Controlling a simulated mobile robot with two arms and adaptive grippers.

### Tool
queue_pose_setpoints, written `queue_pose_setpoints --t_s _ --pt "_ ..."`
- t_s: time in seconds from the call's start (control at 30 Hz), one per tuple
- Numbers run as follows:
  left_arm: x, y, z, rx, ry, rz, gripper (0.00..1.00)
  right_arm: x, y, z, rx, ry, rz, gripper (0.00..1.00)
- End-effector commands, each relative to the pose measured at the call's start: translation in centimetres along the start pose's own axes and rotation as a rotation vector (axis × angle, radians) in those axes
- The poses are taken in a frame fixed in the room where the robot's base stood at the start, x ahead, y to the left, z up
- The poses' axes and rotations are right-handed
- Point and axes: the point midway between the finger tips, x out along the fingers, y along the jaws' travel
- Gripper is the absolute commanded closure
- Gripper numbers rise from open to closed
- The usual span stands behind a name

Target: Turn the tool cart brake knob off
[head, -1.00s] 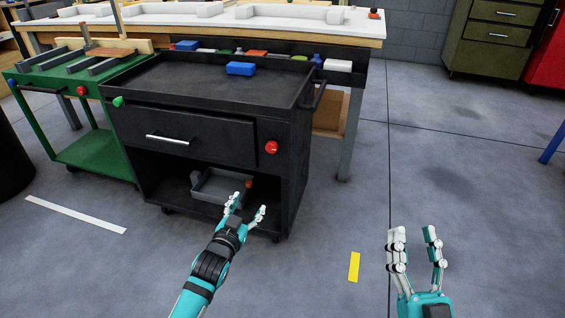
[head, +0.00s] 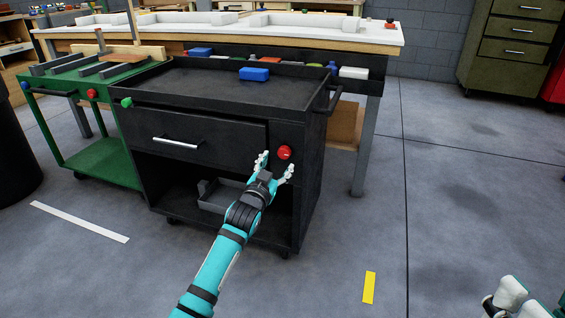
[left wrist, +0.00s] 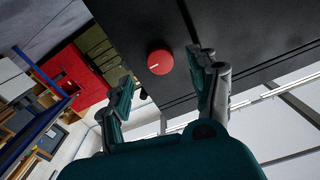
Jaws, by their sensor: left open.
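The black tool cart (head: 215,85) stands in front of the workbench. Its red brake knob (head: 284,152) sits on the front panel, right of the drawer. My left gripper (head: 276,166) is open just in front of and slightly below the knob, with the fingers spread and empty. In the left wrist view, the knob (left wrist: 160,62) shows a short white mark and lies beyond the open fingers (left wrist: 165,75), apart from them. My right gripper (head: 515,298) is partly cut off at the bottom right corner, away from the cart; its opening is unclear.
A green cart (head: 98,150) with its own red knob (head: 92,94) stands to the left. A blue block (head: 254,74) lies on the black cart's top. A grey tray (head: 212,197) is on its lower shelf. The floor (head: 450,190) to the right is clear.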

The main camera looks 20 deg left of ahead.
Motion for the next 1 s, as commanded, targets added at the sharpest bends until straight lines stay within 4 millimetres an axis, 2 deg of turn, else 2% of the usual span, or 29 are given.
queue_pose_setpoints --t_s 0.03,0.13,0.3,0.7,1.0 --pt "1.2 0.1 0.3 0.000 0.002 -0.001 0.39 -0.9 0.0 0.2 0.000 -0.001 0.000 0.60" --pt "2.9 0.0 0.2 0.000 0.003 -0.001 0.39 -1.5 0.0 0.3 0.000 -0.001 0.000 0.60" --pt "4.8 0.1 0.1 0.000 0.001 0.000 0.39 -1.0 0.0 0.5 -0.004 0.024 -0.011 0.60" --pt "5.5 0.0 0.0 0.000 0.000 0.000 0.39 -0.8 0.0 0.6 -0.005 0.030 -0.014 0.60" --pt "5.5 0.0 0.0 0.000 0.001 0.000 0.78 -0.7 0.0 0.6 -0.004 0.030 -0.015 0.60"
